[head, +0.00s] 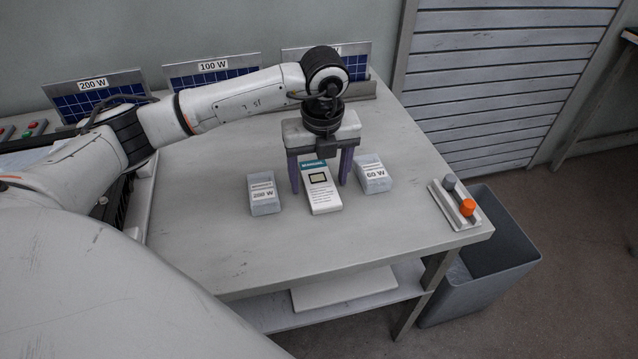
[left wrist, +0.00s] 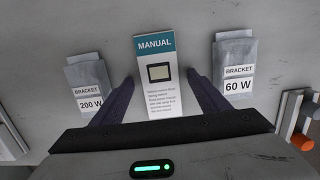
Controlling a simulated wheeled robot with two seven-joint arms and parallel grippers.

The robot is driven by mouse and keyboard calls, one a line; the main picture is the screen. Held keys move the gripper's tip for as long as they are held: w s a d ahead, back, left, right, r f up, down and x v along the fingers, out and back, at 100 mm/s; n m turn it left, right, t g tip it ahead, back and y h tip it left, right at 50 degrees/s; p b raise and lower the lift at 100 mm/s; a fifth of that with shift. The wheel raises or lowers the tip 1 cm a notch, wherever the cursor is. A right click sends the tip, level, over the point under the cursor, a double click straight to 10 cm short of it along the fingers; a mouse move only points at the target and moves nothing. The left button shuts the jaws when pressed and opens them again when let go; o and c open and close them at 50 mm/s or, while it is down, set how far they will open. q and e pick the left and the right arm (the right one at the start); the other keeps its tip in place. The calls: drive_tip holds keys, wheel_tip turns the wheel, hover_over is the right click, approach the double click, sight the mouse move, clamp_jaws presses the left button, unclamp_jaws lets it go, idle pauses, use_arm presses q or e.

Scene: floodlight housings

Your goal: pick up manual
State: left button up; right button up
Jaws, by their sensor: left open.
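The manual (head: 321,191) is a white leaflet with a teal top band and a small dark-framed picture, lying on the table. It also shows in the left wrist view (left wrist: 159,84), between the fingers. My left gripper (head: 320,184) is open, pointing down, with one purple finger on each side of the manual. In the left wrist view the fingers (left wrist: 158,88) stand apart from the manual's edges, with gaps on both sides. Whether the fingertips touch the table I cannot tell. My right gripper is not in view.
A 200 W bracket packet (head: 264,194) lies left of the manual, a 60 W packet (head: 373,174) right of it, both close to the fingers. A small stand with grey and orange knobs (head: 459,203) sits near the right edge. A grey bin (head: 478,257) stands below. The table front is clear.

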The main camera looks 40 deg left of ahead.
use_arm(q)
drive_tip(key=c, duration=1.1)
